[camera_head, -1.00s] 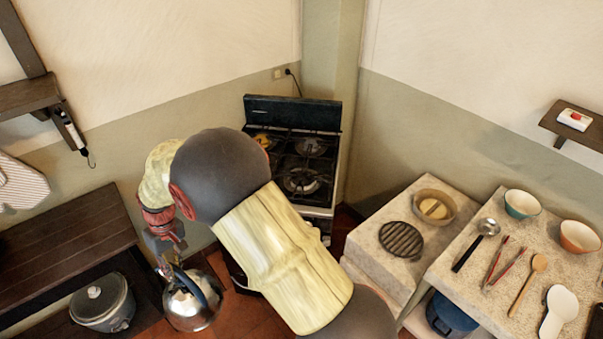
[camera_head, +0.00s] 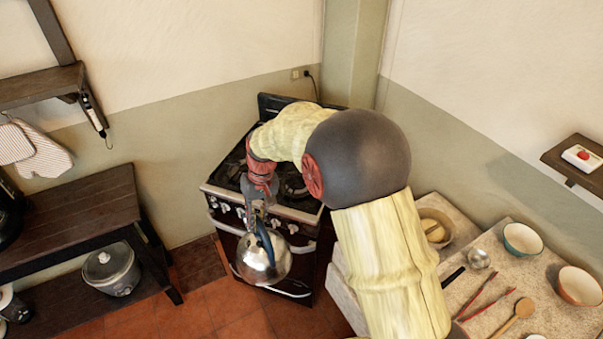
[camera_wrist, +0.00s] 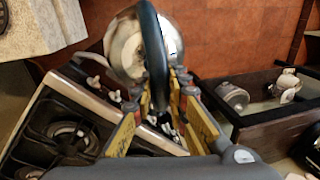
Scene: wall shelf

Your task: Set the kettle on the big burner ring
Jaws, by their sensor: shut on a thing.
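The shiny metal kettle (camera_head: 262,262) hangs by its dark blue handle from my gripper (camera_head: 259,212), in front of the stove (camera_head: 222,203). In the wrist view, the fingers (camera_wrist: 165,92) are shut on the arched handle, with the kettle (camera_wrist: 128,48) beyond them. The kettle appears roughly upright and apart from the stove top. Part of a burner ring (camera_head: 293,187) shows at the stove's right. The wrist view shows a burner (camera_wrist: 68,135) at lower left. My arm hides much of the stove top, and I cannot tell which ring is the big one.
A dark wooden bench (camera_head: 80,222) stands left, with a rice cooker (camera_head: 111,270) on its lower shelf. The stone counter (camera_head: 482,300) at right holds bowls (camera_head: 522,239) and utensils. Red tiled floor (camera_head: 210,305) is clear in front of the stove.

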